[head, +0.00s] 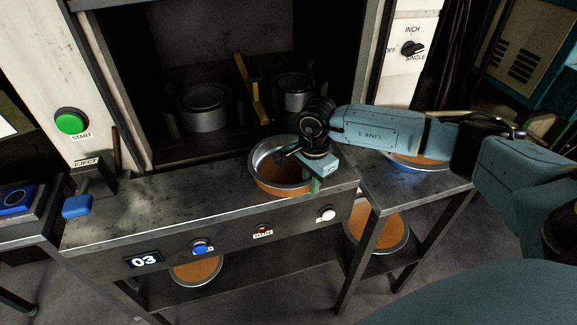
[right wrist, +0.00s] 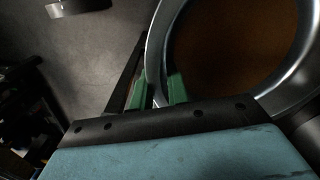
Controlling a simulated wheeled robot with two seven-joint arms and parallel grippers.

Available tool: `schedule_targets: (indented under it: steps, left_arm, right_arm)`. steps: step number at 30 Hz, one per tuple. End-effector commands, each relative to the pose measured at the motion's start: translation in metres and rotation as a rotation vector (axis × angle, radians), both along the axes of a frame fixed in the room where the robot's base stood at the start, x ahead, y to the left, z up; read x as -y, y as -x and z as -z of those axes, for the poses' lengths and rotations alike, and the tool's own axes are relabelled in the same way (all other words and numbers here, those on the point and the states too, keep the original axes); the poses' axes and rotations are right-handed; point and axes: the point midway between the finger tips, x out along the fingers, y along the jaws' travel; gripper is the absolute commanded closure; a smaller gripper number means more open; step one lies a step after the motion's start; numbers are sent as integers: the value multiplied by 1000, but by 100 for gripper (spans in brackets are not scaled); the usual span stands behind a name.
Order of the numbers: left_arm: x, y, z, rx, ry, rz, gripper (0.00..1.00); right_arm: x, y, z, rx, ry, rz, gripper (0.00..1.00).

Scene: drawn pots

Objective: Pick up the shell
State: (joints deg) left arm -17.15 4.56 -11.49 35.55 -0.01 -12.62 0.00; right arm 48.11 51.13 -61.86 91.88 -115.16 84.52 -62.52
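The shell is taken to be the round metal pan (head: 280,187) with a brown-orange inside. It sits on the dark bench in front of the press opening. My right gripper (head: 314,186) is at the pan's right rim. In the right wrist view the pan's rim (right wrist: 222,88) runs between the two green fingers (right wrist: 160,90), one inside the wall and one outside. The fingers are close together on the rim and look shut on it. My left gripper is not in view.
Another orange-filled pan (head: 420,160) stands on the right side table, partly behind my right arm. More pans lie on lower shelves, one at the right (head: 377,232) and one under the bench (head: 196,271). The bench top (head: 185,200) left of the shell is clear.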

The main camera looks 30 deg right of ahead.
Motion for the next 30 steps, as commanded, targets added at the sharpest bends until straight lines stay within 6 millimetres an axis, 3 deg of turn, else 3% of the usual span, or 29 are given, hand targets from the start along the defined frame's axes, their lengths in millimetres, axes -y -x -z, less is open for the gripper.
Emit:
schedule_targets:
  steps: [8,30]
  left_arm:
    - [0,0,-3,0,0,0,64]
    - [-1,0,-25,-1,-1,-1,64]
  right_arm:
    - [0,1,-3,-3,0,-1,100]
    - [0,1,-40,-3,0,0,100]
